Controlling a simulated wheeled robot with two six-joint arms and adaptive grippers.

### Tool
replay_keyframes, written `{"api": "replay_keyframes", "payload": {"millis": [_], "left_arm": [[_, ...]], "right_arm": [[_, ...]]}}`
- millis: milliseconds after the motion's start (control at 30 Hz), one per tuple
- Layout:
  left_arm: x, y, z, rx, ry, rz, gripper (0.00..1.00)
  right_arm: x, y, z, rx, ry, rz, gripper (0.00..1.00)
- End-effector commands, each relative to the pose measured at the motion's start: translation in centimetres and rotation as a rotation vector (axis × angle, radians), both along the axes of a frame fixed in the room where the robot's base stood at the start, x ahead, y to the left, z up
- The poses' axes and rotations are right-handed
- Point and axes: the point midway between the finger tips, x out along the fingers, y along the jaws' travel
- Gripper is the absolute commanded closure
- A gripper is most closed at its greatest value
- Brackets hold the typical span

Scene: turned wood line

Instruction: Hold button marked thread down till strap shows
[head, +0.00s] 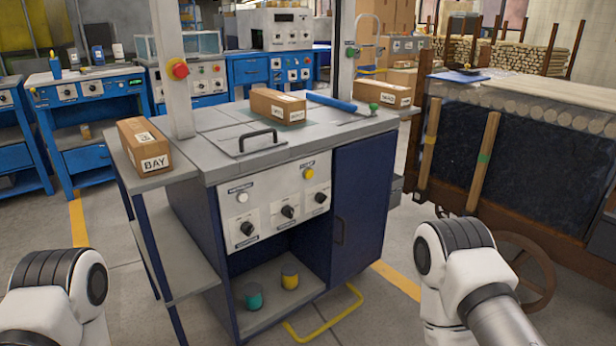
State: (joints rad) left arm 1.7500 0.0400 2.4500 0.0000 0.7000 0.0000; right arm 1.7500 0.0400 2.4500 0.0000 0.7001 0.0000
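A dark blue strapping-type bench stands in front of me with a sloping grey control panel (270,222). On the panel are a white button (242,198) under a blue label (239,187) and a yellow button (308,173) under a yellow label (308,164). The lettering on both labels is too small to read, so I cannot tell which is marked thread. Neither button is touched. Three black knobs sit below them. I cannot make out any strap. Parts of both my arms show at the bottom left and right; both grippers are outside the view.
Cartons stand on the bench top (220,125) and a carton marked BAY (144,147) on the left side shelf. A red stop button (178,69) is on the left post. A yellow bar (322,318) juts out low in front. A handwheel (528,275) is at right.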

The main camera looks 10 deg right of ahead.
Motion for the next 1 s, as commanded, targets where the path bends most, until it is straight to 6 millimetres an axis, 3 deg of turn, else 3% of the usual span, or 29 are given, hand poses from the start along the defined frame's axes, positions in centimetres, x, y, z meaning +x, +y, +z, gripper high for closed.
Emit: {"api": "replay_keyframes", "payload": {"millis": [333, 433, 467, 1000], "left_arm": [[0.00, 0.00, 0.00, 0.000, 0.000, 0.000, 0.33], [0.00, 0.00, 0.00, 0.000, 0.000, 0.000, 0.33], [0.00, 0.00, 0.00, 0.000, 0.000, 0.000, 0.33], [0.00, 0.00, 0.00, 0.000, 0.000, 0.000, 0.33]], "right_arm": [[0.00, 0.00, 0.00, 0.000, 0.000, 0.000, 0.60], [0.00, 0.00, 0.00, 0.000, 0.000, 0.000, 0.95], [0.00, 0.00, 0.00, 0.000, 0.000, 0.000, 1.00], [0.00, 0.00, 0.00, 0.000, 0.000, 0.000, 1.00]]}}
